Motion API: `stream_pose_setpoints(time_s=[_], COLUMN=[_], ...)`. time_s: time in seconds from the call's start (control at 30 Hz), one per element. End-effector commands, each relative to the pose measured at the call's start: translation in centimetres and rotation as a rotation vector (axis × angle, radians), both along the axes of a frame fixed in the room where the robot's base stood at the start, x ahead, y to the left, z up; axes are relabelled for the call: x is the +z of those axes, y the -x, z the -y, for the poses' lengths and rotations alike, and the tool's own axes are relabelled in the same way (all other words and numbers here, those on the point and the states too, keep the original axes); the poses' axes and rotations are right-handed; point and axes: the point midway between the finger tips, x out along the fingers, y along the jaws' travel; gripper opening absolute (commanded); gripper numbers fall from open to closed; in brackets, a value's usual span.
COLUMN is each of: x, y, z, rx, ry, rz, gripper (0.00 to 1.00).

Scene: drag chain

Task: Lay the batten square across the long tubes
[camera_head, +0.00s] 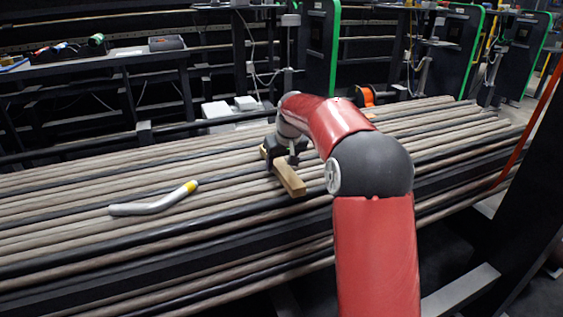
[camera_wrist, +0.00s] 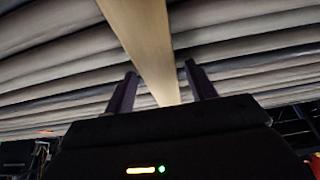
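The batten (camera_head: 290,178) is a short, light wooden bar. In the head view it runs across the long tubes (camera_head: 75,240), from upper left to lower right, and seems to rest on them. Part of it is hidden under my gripper (camera_head: 287,155). In the wrist view the batten (camera_wrist: 148,40) runs down between the two dark fingers of my gripper (camera_wrist: 161,72).
A bent grey pipe with a yellow end (camera_head: 150,205) lies on the tubes left of the batten. A dark bench (camera_head: 95,68) with small items and green-edged machine panels (camera_head: 455,45) stand behind. Bare tube surface lies on both sides of my arm.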

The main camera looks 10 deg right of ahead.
Motion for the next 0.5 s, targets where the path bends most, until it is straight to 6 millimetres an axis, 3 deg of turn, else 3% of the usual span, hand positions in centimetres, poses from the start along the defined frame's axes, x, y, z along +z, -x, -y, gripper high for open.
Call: stream_pose_setpoints(time_s=[0.3,0.5], x=[0.1,2.3], y=[0.0,0.9], z=[0.0,0.2], rx=[0.0,0.0], ry=[0.0,0.001], rz=[-0.001,0.002], gripper=[0.61,0.61])
